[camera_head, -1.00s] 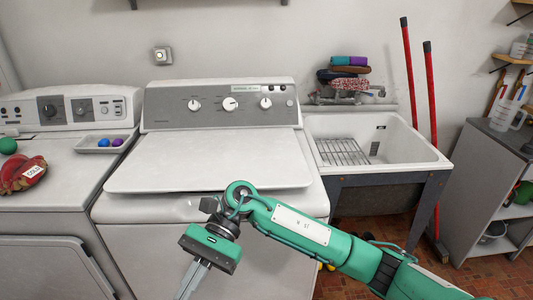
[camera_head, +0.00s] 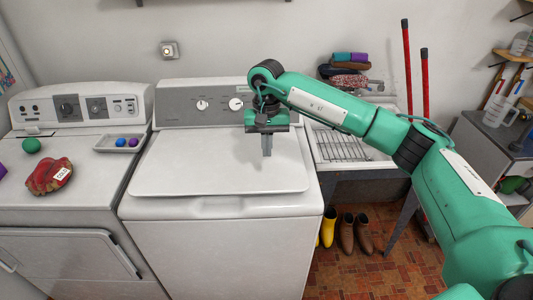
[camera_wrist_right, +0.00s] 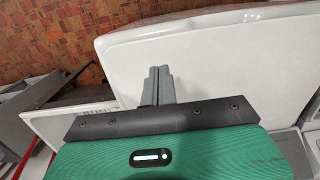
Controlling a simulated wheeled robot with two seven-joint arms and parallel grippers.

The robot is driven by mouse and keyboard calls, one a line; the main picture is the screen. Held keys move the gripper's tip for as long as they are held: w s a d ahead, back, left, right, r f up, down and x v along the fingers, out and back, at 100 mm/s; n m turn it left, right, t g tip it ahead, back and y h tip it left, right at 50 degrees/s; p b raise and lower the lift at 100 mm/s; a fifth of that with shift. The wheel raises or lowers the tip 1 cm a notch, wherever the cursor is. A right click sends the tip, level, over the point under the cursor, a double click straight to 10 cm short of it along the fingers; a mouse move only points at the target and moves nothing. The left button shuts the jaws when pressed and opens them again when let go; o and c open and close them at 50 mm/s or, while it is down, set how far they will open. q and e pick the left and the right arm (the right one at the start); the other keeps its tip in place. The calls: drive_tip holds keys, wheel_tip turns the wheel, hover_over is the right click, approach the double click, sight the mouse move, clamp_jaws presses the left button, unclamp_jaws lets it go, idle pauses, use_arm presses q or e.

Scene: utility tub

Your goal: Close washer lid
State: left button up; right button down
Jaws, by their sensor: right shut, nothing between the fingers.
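The white washer (camera_head: 220,250) stands in the middle of the head view. Its lid (camera_head: 190,165) lies flat, down on the top of the washer. The lid also fills much of the right wrist view (camera_wrist_right: 230,60). My right gripper (camera_head: 266,152) points down over the right part of the lid, with its fingers together and nothing between them. In the wrist view its fingers (camera_wrist_right: 158,82) show against the lid; whether they touch it I cannot tell. My left gripper is not in view.
A utility tub (camera_head: 382,155) stands at the right, with boots (camera_head: 347,232) on the floor below.

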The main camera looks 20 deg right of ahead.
drive_tip(key=p, duration=0.5)
approach(267, 190)
drive_tip(key=f, duration=0.5)
drive_tip(key=shift+s+a, duration=0.1)
drive_tip(key=shift+s, duration=0.15)
drive_tip(key=shift+f, duration=0.85)
